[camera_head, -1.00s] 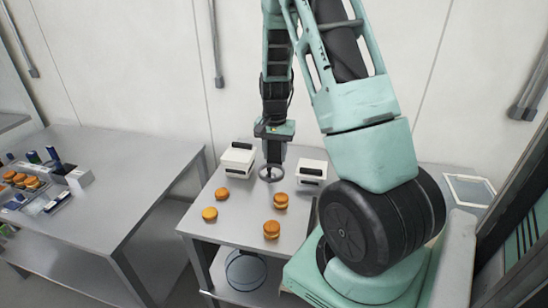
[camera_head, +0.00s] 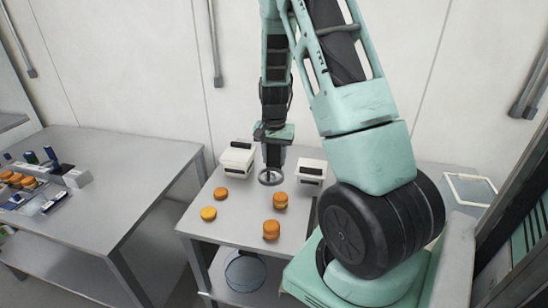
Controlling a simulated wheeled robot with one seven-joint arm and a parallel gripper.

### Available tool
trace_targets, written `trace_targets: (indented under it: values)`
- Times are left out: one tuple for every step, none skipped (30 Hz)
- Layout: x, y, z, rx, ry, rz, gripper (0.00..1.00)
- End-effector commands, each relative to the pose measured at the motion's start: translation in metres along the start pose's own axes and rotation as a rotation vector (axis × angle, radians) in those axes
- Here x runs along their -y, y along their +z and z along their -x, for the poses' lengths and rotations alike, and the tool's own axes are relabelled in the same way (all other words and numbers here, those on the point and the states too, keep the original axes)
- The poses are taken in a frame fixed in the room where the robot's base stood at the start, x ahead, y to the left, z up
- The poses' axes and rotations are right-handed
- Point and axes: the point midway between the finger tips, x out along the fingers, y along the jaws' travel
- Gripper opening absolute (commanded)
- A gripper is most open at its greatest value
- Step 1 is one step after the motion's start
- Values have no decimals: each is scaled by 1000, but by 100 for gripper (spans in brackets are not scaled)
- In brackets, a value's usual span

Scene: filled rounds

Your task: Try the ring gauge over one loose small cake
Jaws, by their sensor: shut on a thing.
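My gripper (camera_head: 272,158) points down over the small table and is shut on the ring gauge (camera_head: 270,178), a thin grey ring held near the table top. I cannot tell its exact height. Several small orange cakes lie loose on the table: one (camera_head: 280,200) just right of and nearer than the ring, one (camera_head: 271,229) nearer the front edge, one (camera_head: 221,193) to the left, and a flatter, yellower one (camera_head: 208,213) at the front left. The ring is apart from all of these cakes.
White boxes with dark tops stand behind left (camera_head: 237,159) and right (camera_head: 311,171) of my gripper. A bigger steel table (camera_head: 130,170) at left carries more cakes (camera_head: 20,181) and small items. A round clear container (camera_head: 245,270) sits on the lower shelf.

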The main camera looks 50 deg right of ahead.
Motion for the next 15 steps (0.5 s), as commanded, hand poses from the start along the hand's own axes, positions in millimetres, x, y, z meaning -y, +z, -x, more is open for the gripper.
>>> trace_targets:
  values:
    - [0, 0, -5, 0, 0, 0, 12]
    - [0, 0, -6, 0, 0, 0, 12]
    - [0, 0, -8, 0, 0, 0, 12]
    - [0, 0, -10, 0, 0, 0, 12]
    - [0, 0, -11, 0, 0, 0, 12]
    - [0, 0, -13, 0, 0, 0, 12]
    - [0, 0, -14, 0, 0, 0, 12]
    - [0, 0, -16, 0, 0, 0, 12]
    - [0, 0, -18, 0, 0, 0, 12]
    - [0, 0, -19, 0, 0, 0, 12]
    - [0, 0, -20, 0, 0, 0, 12]
    - [0, 0, -22, 0, 0, 0, 12]
    - [0, 0, -24, 0, 0, 0, 12]
    - [0, 0, -25, 0, 0, 0, 12]
    - [0, 0, -27, 0, 0, 0, 12]
